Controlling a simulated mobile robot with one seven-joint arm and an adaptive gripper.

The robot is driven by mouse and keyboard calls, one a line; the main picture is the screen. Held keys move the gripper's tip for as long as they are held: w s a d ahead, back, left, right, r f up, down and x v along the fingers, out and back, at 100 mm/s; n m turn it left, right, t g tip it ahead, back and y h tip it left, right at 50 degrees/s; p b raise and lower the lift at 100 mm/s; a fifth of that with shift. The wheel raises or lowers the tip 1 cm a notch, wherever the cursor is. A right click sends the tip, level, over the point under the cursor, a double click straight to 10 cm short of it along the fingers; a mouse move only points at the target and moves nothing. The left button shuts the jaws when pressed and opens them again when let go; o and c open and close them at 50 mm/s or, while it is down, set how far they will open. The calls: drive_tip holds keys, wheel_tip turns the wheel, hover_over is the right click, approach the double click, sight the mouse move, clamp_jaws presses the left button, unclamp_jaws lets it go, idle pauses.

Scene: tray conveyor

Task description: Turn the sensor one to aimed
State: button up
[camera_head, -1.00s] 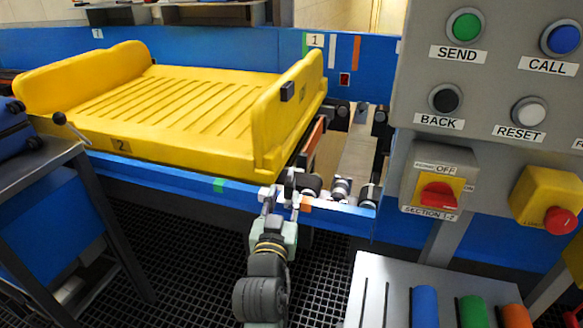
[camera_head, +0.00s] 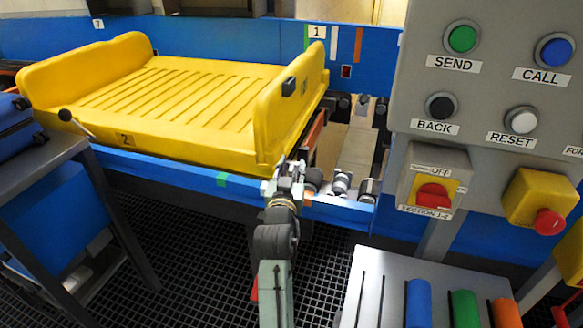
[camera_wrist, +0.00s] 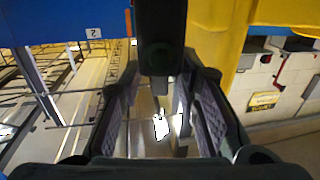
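My gripper (camera_head: 286,182) is at the blue conveyor's near rail (camera_head: 330,206), by the right end of the yellow tray (camera_head: 170,150). In the wrist view my gripper (camera_wrist: 162,112) has its two ridged fingers spread apart. A black upright part (camera_wrist: 160,40) with a rounded lower end shows between and beyond the fingers; it may be the sensor, but I cannot tell for sure. No contact with it is clear. In the head view my gripper hides that spot, and I cannot read how the sensor is turned.
The yellow tray stands close on the gripper's far left side. Rollers (camera_head: 341,183) lie just right of it. A grey button panel (camera_head: 480,100) and a red rotary switch (camera_head: 433,196) stand further right. A dark table (camera_head: 45,160) is at left. Dark grating covers the floor.

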drive_tip(key=shift+c, duration=0.2)
clamp_jaws()
drive_tip(key=shift+f+b, duration=0.15)
drive_tip(key=shift+b, duration=0.2)
drive_tip(key=shift+m+h+b, duration=0.3)
drive_tip(key=shift+h+b, duration=0.1)
drive_tip(key=shift+b, duration=0.05)
drive_tip(key=shift+f+m+h+b, duration=0.1)
drive_tip(key=shift+m+h+b, duration=0.4)
drive_tip(key=shift+h+b, duration=0.35)
drive_tip(key=shift+d+r+m+g+h, duration=0.2)
drive_tip(key=shift+d+m+g+h, duration=0.1)
drive_tip(key=shift+g+h, duration=0.1)
